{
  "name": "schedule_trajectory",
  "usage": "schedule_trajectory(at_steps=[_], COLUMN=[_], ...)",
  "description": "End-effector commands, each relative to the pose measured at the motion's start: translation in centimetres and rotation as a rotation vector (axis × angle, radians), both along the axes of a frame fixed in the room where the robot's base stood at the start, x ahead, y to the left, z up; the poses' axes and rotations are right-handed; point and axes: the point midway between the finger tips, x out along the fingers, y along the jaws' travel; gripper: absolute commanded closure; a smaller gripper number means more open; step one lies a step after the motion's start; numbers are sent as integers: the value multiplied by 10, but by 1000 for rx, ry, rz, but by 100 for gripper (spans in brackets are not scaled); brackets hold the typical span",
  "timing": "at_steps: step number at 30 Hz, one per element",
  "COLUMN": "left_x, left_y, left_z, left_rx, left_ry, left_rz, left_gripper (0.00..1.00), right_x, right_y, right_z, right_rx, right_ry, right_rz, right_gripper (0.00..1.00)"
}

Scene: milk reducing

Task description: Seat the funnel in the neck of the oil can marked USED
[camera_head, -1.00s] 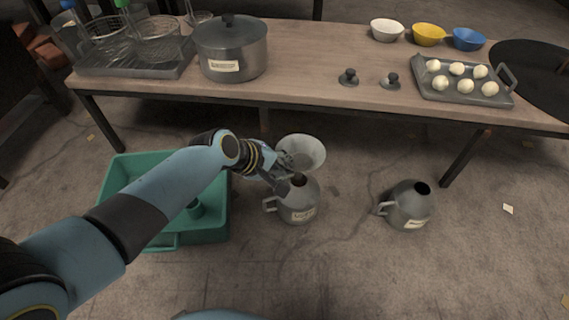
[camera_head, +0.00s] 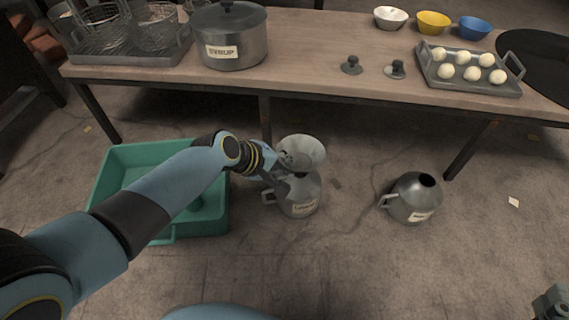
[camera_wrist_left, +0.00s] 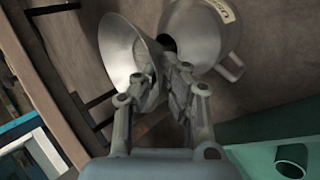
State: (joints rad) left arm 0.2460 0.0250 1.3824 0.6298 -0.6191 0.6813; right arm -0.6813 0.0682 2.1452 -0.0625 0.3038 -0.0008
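My left gripper (camera_head: 284,162) is shut on the grey metal funnel (camera_head: 306,147). The funnel is tilted, with its wide mouth up, just above a grey oil can (camera_head: 299,203) on the floor. In the left wrist view, the funnel (camera_wrist_left: 122,48) is between the fingers (camera_wrist_left: 163,88), and the can (camera_wrist_left: 205,35) is behind it with its dark neck opening beside the funnel. The spout tip is hidden, so I cannot tell whether it touches the neck. My right gripper (camera_head: 551,303) shows partly at the bottom right.
A second grey can (camera_head: 412,200) stands on the floor to the right. A green tray (camera_head: 225,212) is left of the first can. The wooden table (camera_head: 320,50) is behind, with a pot (camera_head: 230,35), bowls and a tray of white balls (camera_head: 470,88).

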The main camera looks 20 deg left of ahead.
Motion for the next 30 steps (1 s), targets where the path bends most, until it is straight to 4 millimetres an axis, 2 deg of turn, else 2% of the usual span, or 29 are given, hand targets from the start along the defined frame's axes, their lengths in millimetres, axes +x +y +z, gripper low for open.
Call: schedule_trajectory(at_steps=[18, 30], left_x=[0, 0], left_y=[0, 0], left_z=[-11, -13], left_rx=[-1, -1], left_ry=[0, -1], left_rz=[1, 1], left_gripper=[100, 100], right_x=[28, 36], right_y=[5, 6], right_z=[49, 63], right_rx=[2, 1], right_ry=[-204, -267], right_rz=[21, 28], right_gripper=[56, 56])
